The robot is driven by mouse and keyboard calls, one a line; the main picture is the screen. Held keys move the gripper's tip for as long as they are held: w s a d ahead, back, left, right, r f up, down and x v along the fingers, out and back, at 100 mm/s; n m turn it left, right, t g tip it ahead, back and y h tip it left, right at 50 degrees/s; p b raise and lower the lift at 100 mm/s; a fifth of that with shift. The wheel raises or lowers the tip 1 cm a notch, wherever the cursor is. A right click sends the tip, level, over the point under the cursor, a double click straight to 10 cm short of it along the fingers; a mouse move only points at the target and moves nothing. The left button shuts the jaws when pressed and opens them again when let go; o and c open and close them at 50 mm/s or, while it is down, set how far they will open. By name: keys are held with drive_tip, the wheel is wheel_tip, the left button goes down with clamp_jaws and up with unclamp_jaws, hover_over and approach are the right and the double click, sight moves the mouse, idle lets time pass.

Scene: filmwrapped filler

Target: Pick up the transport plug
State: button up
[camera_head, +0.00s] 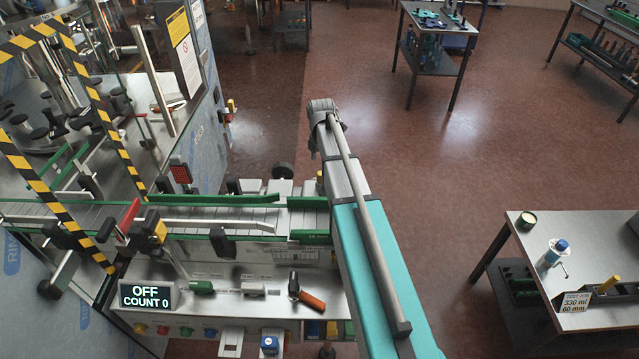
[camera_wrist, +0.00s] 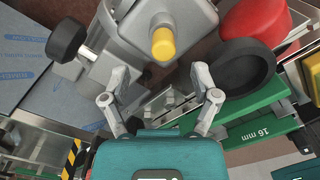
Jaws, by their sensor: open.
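A yellow round-ended plug (camera_wrist: 163,43), which looks like the transport plug, sits in a grey machine fitting (camera_wrist: 150,20) at the top middle of the wrist view. In the head view a small yellow piece (camera_head: 320,180) beside my arm may be the same plug. My gripper (camera_wrist: 160,76) is open and empty in the wrist view. Its two fingers stand apart, and the plug shows between and beyond their tips, apparently not touched. My gripper is hidden behind my arm in the head view.
A black knob (camera_wrist: 66,40), a black round part (camera_wrist: 243,68), a red part (camera_wrist: 250,18) and a green rail marked 16 mm (camera_wrist: 255,128) surround the fitting. The conveyor (camera_head: 100,212) runs left. A table (camera_head: 530,240) stands right.

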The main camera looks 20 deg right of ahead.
sight(321, 173)
drive_tip(key=shift+f, duration=0.15)
idle(0.3)
drive_tip(key=f+b, duration=0.3)
drive_tip(key=shift+s+a+f+b, duration=0.15)
drive_tip(key=shift+s+f+b, duration=0.05)
drive_tip(key=shift+s+b, duration=0.1)
drive_tip(key=shift+w+f+b, duration=0.1)
drive_tip(key=shift+f+b, duration=0.7)
drive_tip(key=shift+f, duration=0.05)
drive_tip(key=c, duration=0.9)
